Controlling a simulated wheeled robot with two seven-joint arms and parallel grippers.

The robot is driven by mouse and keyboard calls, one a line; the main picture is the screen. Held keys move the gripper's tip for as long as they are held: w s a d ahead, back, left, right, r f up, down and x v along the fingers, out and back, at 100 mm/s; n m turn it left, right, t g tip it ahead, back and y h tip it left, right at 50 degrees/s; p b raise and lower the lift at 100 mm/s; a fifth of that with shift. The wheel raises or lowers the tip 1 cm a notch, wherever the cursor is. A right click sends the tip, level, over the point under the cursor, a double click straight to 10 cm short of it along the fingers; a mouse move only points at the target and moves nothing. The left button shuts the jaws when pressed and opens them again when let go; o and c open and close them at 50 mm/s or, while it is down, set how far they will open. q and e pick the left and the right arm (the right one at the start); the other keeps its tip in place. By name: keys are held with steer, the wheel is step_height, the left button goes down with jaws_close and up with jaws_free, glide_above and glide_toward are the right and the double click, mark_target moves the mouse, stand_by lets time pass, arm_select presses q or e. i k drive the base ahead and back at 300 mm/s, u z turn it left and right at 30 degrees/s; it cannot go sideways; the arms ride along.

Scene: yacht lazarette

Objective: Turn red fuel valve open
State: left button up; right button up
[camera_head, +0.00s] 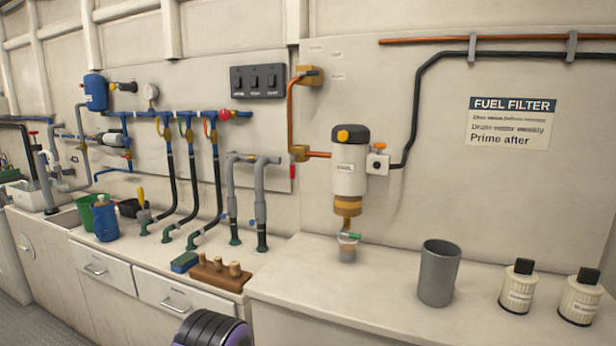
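A red lever (293,172) hangs straight down beside a brass valve body (299,153) on the copper fuel line. The line comes down from above and leaves the valve to the right, toward the fuel filter (349,165). The lever stands crosswise to that right-hand run. The filter has a white body, a black and yellow top and an amber bowl. A small white fitting (377,162) with a red-orange knob sits on its right side. Neither of my grippers is in view. A dark ribbed part with purple at the bottom edge looks like part of my arm.
A grey cup (439,273) and two white bottles (517,287) (580,297) stand on the right counter. A wooden block with pegs (219,274) is on the left counter. Grey pipes (260,205) rise left of the valve. The counter below the valve is clear.

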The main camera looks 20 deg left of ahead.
mark_target(294, 155)
steer(key=k, duration=0.5)
steer(key=u, duration=1.5)
steer(key=i, duration=0.95)
steer(key=z, duration=1.2)
